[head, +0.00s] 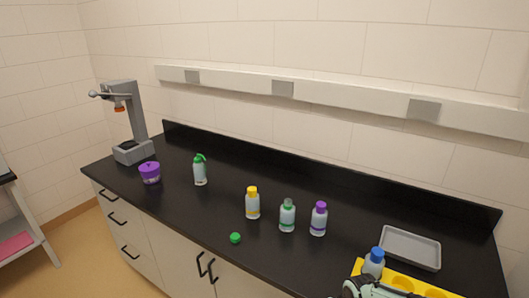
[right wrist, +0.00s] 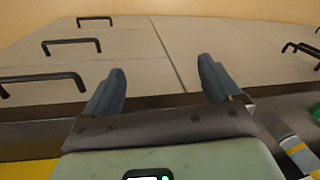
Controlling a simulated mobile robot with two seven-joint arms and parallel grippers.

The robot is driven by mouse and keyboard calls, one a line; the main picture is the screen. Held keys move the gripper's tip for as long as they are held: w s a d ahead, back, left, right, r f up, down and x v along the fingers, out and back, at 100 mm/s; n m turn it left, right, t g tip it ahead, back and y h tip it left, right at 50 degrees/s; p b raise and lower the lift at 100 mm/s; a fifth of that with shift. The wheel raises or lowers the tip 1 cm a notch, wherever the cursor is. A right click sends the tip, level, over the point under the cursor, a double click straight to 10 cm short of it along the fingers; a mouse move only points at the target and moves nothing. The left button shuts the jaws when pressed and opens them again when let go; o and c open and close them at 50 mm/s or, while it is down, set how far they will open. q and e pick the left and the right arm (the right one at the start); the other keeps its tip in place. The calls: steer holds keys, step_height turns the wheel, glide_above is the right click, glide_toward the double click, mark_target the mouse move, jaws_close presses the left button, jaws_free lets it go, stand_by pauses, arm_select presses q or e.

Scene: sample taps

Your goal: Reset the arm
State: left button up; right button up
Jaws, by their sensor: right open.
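My right gripper (right wrist: 157,85) is open, with nothing between its two dark fingers. Cabinet fronts with dark handles show beyond the fingers. A pale green part of my right arm shows at the bottom right of the head view. My left gripper is in neither view. Bottles with a yellow cap (head: 252,203), a green top (head: 287,215) and a purple cap (head: 319,218) stand upright on the black counter (head: 190,215). A blue-capped bottle (head: 374,263) stands by the yellow rack (head: 432,290), its base hidden.
A grey tray (head: 411,247) lies at the right. A loose green cap (head: 235,238) lies near the front edge. A green-topped bottle (head: 200,170), a purple container (head: 149,172) and a grey tap stand (head: 138,125) are at the left. Free counter lies between them.

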steer(key=s+a+f+g+y, duration=0.1)
steer(key=s+a+f, duration=0.3)
steer(key=f, duration=0.5)
steer(key=s+a+f+y, duration=0.1)
steer(key=s+a+f, duration=0.1)
steer(key=s+f, duration=1.45)
steer(key=s, duration=0.5)
steer(key=shift+f+g, duration=0.35)
steer(key=shift+g, duration=0.05)
